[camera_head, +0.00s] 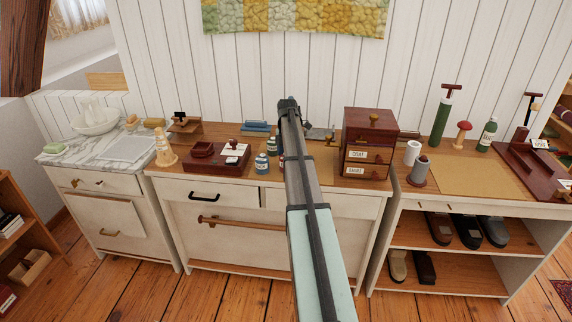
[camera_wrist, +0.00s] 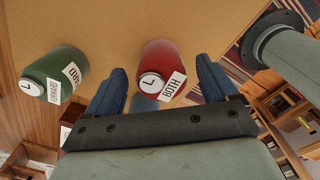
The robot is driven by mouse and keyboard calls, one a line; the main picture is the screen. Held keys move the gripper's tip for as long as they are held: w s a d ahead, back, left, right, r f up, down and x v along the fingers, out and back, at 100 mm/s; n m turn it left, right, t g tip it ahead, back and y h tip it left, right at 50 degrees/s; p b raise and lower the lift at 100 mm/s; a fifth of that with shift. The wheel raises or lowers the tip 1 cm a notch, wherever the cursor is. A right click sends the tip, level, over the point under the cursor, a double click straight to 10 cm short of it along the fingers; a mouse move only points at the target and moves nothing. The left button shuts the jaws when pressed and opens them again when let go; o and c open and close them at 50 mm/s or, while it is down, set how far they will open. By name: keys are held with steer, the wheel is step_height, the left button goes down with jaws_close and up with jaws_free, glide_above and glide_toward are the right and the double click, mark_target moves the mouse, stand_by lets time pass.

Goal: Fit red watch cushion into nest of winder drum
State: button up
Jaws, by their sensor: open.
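The red watch cushion (camera_wrist: 158,56) shows in the wrist view with a white watch dial on its end and a label reading BOTH. It lies on a tan surface, between the lines of the two blue fingers of my gripper (camera_wrist: 160,66). The fingers are open, one on each side of it; I cannot tell whether either touches it.
A green cushion (camera_wrist: 58,70) with a dial and label lies left of the red one. In the head view, a reddish-brown tray (camera_head: 190,163) and small bottles (camera_head: 261,163) stand left of my arm. A drawer box (camera_head: 368,140) stands to the right.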

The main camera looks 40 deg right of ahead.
step_height(320, 180, down, 2)
steer(key=shift+f, duration=0.15)
steer(key=c, duration=1.1)
steer(key=shift+c, duration=0.2)
